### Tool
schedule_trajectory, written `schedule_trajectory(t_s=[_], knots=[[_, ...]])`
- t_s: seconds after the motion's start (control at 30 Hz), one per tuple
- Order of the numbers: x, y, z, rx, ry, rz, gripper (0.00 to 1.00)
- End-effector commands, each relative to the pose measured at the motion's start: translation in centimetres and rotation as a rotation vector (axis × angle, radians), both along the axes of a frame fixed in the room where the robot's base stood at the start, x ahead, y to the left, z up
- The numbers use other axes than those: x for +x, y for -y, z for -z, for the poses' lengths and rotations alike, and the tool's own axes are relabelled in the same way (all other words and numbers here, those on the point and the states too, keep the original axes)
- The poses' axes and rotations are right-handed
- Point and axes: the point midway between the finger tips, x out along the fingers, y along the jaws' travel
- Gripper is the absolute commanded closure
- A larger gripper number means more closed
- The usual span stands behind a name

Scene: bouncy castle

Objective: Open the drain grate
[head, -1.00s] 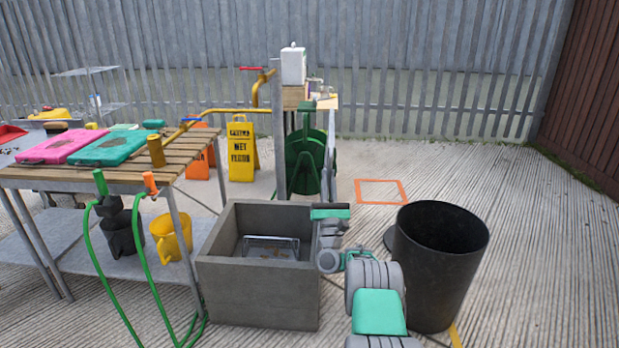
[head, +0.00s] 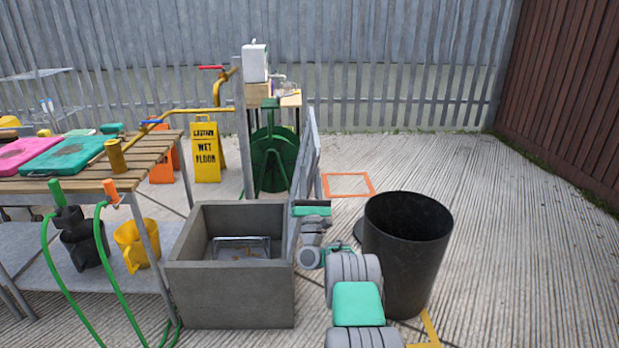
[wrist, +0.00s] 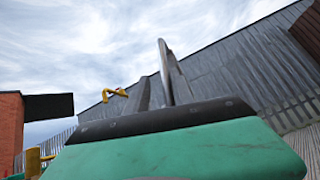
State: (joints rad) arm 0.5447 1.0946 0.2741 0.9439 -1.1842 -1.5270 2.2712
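A grey concrete basin (head: 230,305) stands on the ground in the head view. A rectangular metal-framed piece (head: 241,240), apparently the drain grate, lies inside it, with brownish bits within its frame. Its near part is hidden by the basin's front wall. My gripper (wrist: 166,65) shows a green body with a black edge and grey fingers against sky and fence. In the head view my green and grey wrist is at the basin's right rim, apart from the grate. I cannot tell whether the fingers are open or shut.
A black bin (head: 408,255) stands close right of my arm. A slatted table (head: 150,160) with hoses and a yellow jug (head: 137,245) is left of the basin. A green reel (head: 272,160) and yellow sign (head: 207,150) stand behind. Ground at far right is clear.

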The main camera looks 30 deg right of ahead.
Motion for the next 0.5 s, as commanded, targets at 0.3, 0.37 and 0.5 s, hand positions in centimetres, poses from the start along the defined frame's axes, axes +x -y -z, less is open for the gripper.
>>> schedule_trajectory(t_s=[0.3, 0.37, 0.5], knots=[[0.0, -0.1, 0.4, 0.002, -0.005, -0.002, 0.68], [0.0, -0.1, 0.6, 0.003, -0.006, -0.001, 0.68], [-0.7, -0.5, 1.8, 0.004, -0.007, -0.002, 0.68]])
